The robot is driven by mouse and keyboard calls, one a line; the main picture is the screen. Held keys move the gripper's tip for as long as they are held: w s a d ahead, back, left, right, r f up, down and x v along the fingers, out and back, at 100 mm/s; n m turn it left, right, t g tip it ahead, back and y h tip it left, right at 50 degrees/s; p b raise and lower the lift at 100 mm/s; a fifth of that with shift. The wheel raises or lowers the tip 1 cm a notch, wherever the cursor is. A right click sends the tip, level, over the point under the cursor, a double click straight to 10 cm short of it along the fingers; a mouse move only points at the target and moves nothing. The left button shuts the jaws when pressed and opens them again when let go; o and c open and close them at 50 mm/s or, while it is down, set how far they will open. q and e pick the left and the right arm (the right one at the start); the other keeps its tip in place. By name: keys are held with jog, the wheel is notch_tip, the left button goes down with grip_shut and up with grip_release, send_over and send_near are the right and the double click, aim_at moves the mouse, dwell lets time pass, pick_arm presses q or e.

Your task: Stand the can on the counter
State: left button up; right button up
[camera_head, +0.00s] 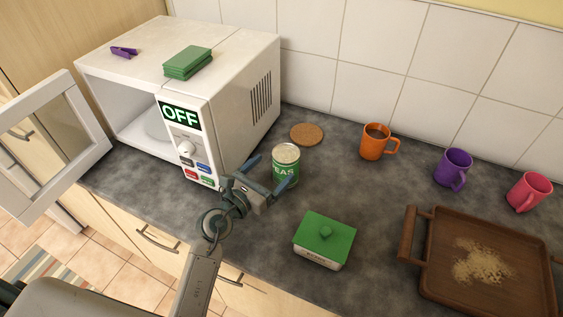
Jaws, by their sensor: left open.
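The green can (286,160), with a silver top and a label reading "EAS" in the visible part, is upright on the grey counter (345,190), right of the microwave. My left gripper (268,175) is open at the near left side of the can. One blue finger lies across the can's lower front and hides part of it. I cannot tell whether the finger touches the can. My right gripper is not in view.
The white microwave (225,85) has its door (48,140) open to the left. A cork coaster (307,134) lies behind the can. A green-lidded dish (323,243) and a brown tray (418,245) are to the right; an orange mug (374,143) stands farther back.

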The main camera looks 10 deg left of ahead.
pick_arm(q)
jog(key=v, duration=0.5)
jog(key=shift+b, duration=0.35)
